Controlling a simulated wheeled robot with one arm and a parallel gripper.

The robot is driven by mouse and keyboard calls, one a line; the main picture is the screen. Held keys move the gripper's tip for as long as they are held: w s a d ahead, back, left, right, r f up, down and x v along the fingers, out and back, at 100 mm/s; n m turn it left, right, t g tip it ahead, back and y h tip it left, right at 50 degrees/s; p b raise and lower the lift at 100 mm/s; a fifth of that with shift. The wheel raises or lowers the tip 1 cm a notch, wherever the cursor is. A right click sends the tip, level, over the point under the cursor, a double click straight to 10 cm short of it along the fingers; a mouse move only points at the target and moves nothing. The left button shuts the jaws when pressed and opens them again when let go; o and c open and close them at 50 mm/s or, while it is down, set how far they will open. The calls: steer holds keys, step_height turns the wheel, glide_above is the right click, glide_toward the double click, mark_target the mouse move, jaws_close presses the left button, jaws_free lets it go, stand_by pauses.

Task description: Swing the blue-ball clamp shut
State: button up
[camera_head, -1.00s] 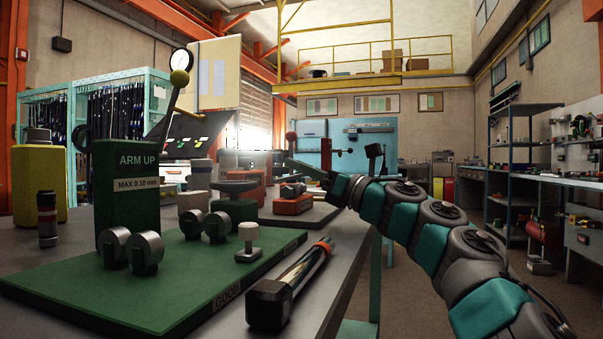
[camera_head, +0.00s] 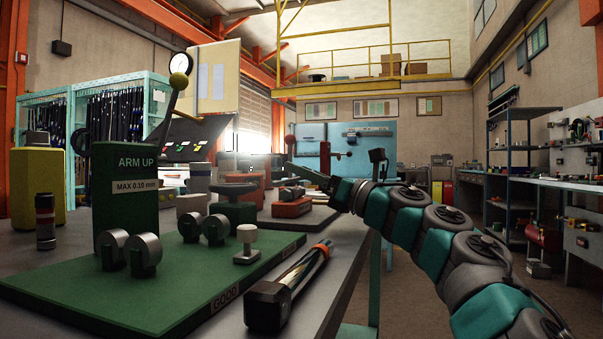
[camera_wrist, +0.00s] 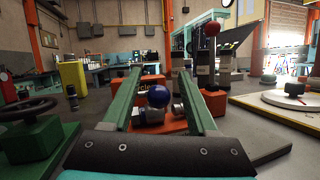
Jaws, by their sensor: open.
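In the wrist view a dark blue ball (camera_wrist: 159,95) shows between the two green fingers of my gripper (camera_wrist: 160,74). The fingers are apart, and I cannot tell whether either touches the ball. Below and around the ball sit an orange clamp body (camera_wrist: 172,126) and a round metal part (camera_wrist: 179,112). The ball hides part of the clamp, so its arm angle is unclear. In the head view my gripper (camera_head: 303,170) reaches left over the bench beside orange clamp blocks (camera_head: 291,208); I cannot make out the blue ball there.
A red-ball lever (camera_wrist: 211,29) stands upright just right of the fingers. A dark handwheel (camera_wrist: 26,110) on a green block is at left, and a round white plate (camera_wrist: 290,100) at right.

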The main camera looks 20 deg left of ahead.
steer(key=shift+s+d+f, duration=0.15)
steer(key=shift+d+f, duration=0.05)
steer(key=shift+d, duration=0.05)
steer(key=shift+v, duration=1.05)
steer(key=shift+s+d, duration=0.15)
steer(key=shift+d, duration=0.65)
steer(key=shift+d+f, duration=0.25)
steer(key=shift+d, duration=0.15)
steer(key=shift+v, duration=0.85)
steer(key=shift+c, duration=0.3)
